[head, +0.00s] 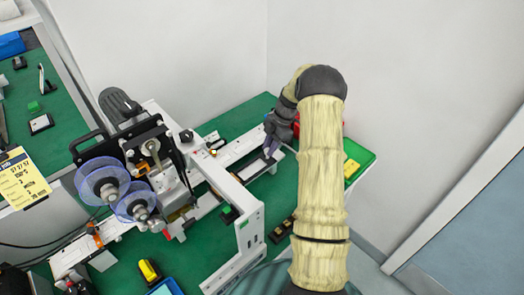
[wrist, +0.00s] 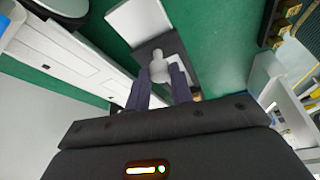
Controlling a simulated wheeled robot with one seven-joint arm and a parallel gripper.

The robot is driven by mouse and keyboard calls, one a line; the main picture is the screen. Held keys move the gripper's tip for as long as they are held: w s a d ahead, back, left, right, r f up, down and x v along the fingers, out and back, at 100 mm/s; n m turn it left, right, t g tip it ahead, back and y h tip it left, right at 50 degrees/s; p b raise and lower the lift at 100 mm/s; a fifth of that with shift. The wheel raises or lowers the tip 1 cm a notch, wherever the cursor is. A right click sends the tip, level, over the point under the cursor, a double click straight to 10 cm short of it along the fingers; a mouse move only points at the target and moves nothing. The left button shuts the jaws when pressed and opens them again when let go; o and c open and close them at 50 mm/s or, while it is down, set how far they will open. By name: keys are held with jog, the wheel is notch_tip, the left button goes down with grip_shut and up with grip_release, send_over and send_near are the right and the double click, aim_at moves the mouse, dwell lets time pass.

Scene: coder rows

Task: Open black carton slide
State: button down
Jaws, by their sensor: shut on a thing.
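In the wrist view the black slide (wrist: 146,49) is a dark flat plate beside a white plate (wrist: 137,17). A light grey knob (wrist: 159,66) stands on it. My gripper (wrist: 160,80) has its two dark fingers on either side of the knob, shut on it. In the head view my gripper (head: 270,146) is at the far right end of the labelling machine (head: 249,232), over the green table. My arm and gripper hide most of the slide there, so how far it is open cannot be told.
The machine's white rail and frame run beside my gripper. A green tray (head: 362,153) with a yellow item lies right of my arm. Black blocks with brass-coloured parts (wrist: 284,22) show at the wrist view's upper right. White walls stand close behind.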

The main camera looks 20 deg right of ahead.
dwell(0.3)
jog(key=c, duration=1.2)
grip_release()
jog(key=b+v, duration=0.1)
jog(key=v, duration=1.6)
jog(key=shift+d+r+b, duration=0.15)
jog(key=shift+r+b, duration=0.05)
jog(key=shift+b, duration=0.2)
